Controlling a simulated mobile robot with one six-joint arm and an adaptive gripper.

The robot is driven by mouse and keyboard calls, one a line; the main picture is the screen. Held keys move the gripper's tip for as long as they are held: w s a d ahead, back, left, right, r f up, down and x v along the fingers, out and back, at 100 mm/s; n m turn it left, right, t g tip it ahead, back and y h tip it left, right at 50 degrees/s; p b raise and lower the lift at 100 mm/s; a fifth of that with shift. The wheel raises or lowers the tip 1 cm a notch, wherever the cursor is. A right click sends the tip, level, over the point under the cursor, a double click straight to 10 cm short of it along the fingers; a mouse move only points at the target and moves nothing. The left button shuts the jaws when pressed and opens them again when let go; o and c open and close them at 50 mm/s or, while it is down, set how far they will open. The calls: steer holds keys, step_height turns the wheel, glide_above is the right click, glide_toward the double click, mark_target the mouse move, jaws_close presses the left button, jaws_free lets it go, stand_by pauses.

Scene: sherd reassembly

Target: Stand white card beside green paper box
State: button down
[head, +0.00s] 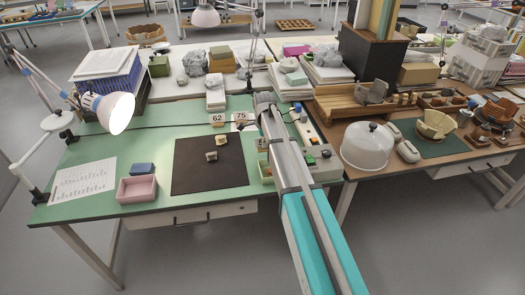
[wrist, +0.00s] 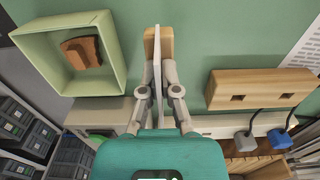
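A thin white card (wrist: 158,75) is seen nearly edge-on in the wrist view, upright between my fingers. My gripper (wrist: 157,66) is shut on it; a pale wooden block (wrist: 150,44) shows at its far end, and I cannot tell if they touch. The light green paper box (wrist: 46,62) lies left of the card, apart from it, with a brown sherd (wrist: 82,51) inside. In the head view the green box (head: 264,171) is partly covered by my arm, and my fingers and the held card are hidden behind that arm.
A wooden block with slots (wrist: 262,89) and a power strip with grey and blue plugs (wrist: 283,139) lie right of my gripper. Cards marked 62 (head: 217,118) and 75 (head: 241,117) stand behind the dark mat (head: 205,176), which bears sherds. A pink box (head: 137,190) stands further left.

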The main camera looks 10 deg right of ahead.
mark_target(264, 150)
steer(key=shift+f, duration=0.1)
steer(key=shift+w+d+f+b, duration=0.2)
steer(key=shift+w+f+b, duration=0.15)
steer(key=shift+f+b, duration=1.6)
steer(key=shift+b, duration=0.05)
steer(key=shift+f, duration=0.15)
steer(key=c, duration=0.8)
jaws_free()
step_height(264, 150, up, 12)
steer(key=p, duration=1.2)
steer(key=shift+r, duration=0.2)
